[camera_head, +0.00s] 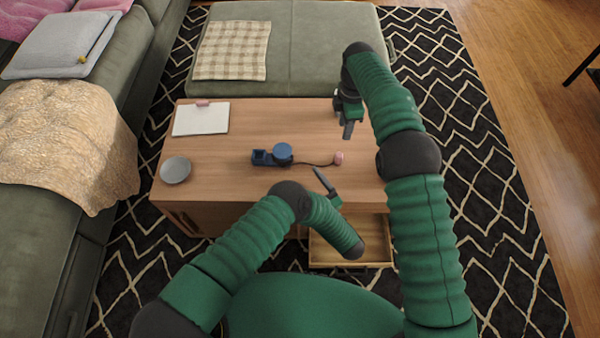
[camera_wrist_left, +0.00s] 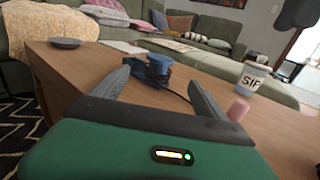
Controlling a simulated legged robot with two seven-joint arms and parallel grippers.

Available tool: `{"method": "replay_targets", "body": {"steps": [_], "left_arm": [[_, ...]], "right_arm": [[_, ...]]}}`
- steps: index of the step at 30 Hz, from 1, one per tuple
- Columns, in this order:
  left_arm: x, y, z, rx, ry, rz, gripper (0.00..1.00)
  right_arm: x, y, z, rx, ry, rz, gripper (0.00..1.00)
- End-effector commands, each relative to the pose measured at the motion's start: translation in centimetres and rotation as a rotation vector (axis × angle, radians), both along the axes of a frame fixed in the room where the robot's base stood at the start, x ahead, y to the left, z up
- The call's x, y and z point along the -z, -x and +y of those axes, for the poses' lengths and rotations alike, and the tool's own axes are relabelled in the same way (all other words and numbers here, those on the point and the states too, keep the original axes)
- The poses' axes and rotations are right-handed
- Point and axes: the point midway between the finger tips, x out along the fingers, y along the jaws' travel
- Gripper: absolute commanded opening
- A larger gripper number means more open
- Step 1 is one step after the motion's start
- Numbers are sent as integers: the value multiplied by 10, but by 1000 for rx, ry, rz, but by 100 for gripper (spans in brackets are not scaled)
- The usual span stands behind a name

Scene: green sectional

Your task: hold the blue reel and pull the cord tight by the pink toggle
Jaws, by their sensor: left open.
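The blue reel (camera_head: 283,153) sits on a blue base on the wooden table; it also shows in the left wrist view (camera_wrist_left: 159,66). A dark cord runs right from it to the pink toggle (camera_head: 339,158), which lies on the tabletop and shows in the left wrist view (camera_wrist_left: 238,110). The cord bends slightly. My left gripper (camera_head: 325,184) is open and empty near the table's front edge, below and right of the reel; its fingers frame the reel in the wrist view. My right gripper (camera_head: 347,124) is above the table's right part, beyond the toggle; its jaw opening is unclear.
A grey bowl (camera_head: 175,170) and a white clipboard (camera_head: 201,119) are on the table's left. A lettered jar (camera_wrist_left: 252,76) stands on the table in the wrist view. An open wooden drawer (camera_head: 325,257) juts out at the front. Green sofas border the left and back.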

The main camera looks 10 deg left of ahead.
Motion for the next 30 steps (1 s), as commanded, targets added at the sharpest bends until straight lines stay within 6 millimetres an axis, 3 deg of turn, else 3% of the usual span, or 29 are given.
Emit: {"method": "replay_targets", "body": {"steps": [5, 21, 30], "left_arm": [[0, -20, 20, -7, 3, -4, 84], [-1, -113, 98, 0, 0, -4, 84], [-1, -126, 109, 2, 0, -1, 84]], "right_arm": [[0, 0, 0, 0, 0, 0, 36], [0, 0, 0, 0, 0, 0, 36], [0, 0, 0, 0, 0, 0, 36]]}}
